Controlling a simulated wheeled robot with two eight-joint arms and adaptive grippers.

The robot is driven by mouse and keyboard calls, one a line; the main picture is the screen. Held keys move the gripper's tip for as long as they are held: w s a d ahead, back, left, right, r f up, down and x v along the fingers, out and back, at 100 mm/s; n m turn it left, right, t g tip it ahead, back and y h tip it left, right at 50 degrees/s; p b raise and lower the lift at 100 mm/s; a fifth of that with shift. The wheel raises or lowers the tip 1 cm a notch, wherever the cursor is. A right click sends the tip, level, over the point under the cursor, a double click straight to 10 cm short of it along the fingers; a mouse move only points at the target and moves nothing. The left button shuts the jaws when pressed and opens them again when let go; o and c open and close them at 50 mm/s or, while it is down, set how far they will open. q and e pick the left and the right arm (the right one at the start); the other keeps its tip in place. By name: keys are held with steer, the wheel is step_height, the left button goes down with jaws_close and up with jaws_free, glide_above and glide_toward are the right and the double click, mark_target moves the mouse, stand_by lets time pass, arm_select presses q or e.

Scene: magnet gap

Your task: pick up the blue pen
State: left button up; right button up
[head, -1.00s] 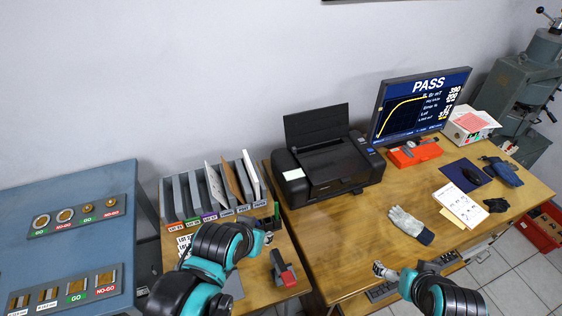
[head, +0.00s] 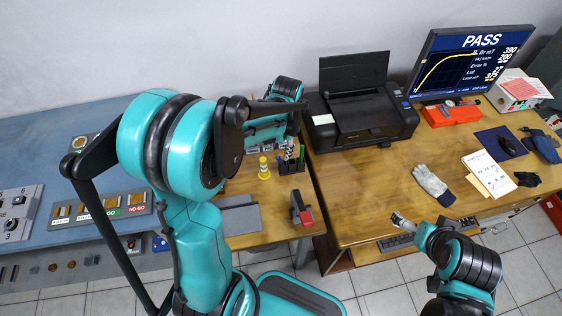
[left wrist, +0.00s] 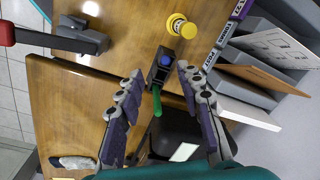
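The blue pen (left wrist: 165,61) shows its blue round end in the left wrist view, standing in a dark pen holder (left wrist: 160,76). A green pen (left wrist: 157,104) stands in the same holder. In the head view the holder (head: 291,168) is on the small wooden table, partly behind my left gripper (head: 289,150); I cannot make out the blue pen clearly there. My left gripper also shows in the left wrist view (left wrist: 160,80), open and empty, with its fingers on either side of the holder and pens. My right gripper (head: 402,221) is over the desk's front edge; its fingers are too small to judge.
A yellow cylindrical object (head: 264,168) stands left of the holder. A file rack (left wrist: 262,65) is close by. A printer (head: 358,118) is to the right. A grey and red device (head: 301,207) lies near the small table's front.

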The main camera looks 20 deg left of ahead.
mark_target(279, 159)
arm_select(q)
steer(key=f+b, duration=0.1)
steer(key=f, duration=0.1)
steer(key=a+f+b, duration=0.1)
steer(key=f, duration=0.2)
steer(key=f+b, duration=0.1)
steer(key=f, duration=0.2)
steer(key=shift+w+a, duration=0.15)
steer(key=shift+w, duration=0.25)
steer(key=shift+r, duration=0.15)
jaws_close()
